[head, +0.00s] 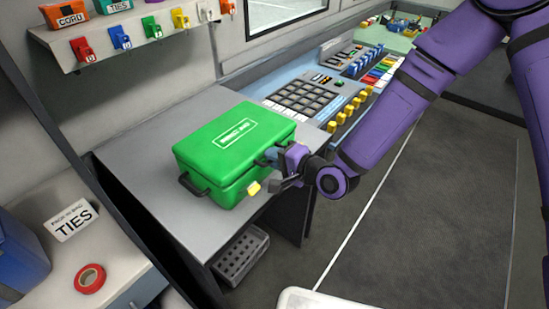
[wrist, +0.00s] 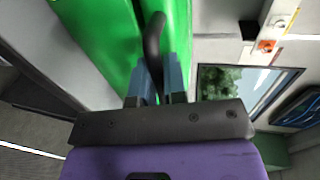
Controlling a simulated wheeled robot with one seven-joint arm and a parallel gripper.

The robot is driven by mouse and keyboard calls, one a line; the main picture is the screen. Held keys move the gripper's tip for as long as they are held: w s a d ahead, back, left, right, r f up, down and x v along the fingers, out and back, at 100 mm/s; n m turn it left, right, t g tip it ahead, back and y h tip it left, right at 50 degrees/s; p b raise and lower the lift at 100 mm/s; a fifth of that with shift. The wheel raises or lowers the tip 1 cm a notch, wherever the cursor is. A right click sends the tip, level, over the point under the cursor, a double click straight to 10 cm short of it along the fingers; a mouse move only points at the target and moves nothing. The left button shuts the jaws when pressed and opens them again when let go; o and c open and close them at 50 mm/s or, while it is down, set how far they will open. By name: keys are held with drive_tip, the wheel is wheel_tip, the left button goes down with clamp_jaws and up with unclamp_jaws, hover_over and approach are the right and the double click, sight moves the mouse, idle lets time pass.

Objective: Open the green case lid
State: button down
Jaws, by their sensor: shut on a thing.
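The green case (head: 231,146) stands on the grey counter with its lid down and a pale label on top. It has dark handles on its sides, one at the left and one at the right end, and a yellow latch (head: 254,188) on its front. My gripper (head: 272,156) is at the right end of the case. In the wrist view the blue-grey fingers (wrist: 158,82) are shut on a dark curved handle (wrist: 153,40) that stands out from the green case (wrist: 105,38).
The grey counter (head: 148,150) is clear to the left of the case. A button console (head: 305,100) lies behind it to the right. A shelf with coloured hooks (head: 130,35) hangs above. A grey crate (head: 240,255) sits below. A red tape roll (head: 90,278) lies at the lower left.

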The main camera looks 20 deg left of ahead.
drive_tip(key=w+a+r+g+h, duration=0.1)
drive_tip(key=a+r+h, duration=0.2)
drive_tip(key=r, duration=0.5)
drive_tip(key=w+a+r+g+h, duration=0.1)
drive_tip(key=a+r+h, duration=0.3)
drive_tip(key=r, duration=0.4)
drive_tip(key=shift+w+a+r+g, duration=0.3)
drive_tip(key=shift+w+a+r, duration=0.05)
drive_tip(key=shift+w+a, duration=0.35)
drive_tip(key=c, duration=1.2)
unclamp_jaws()
drive_tip(key=v, duration=1)
drive_tip(key=shift+d+r, duration=0.25)
drive_tip(key=shift+r, duration=0.05)
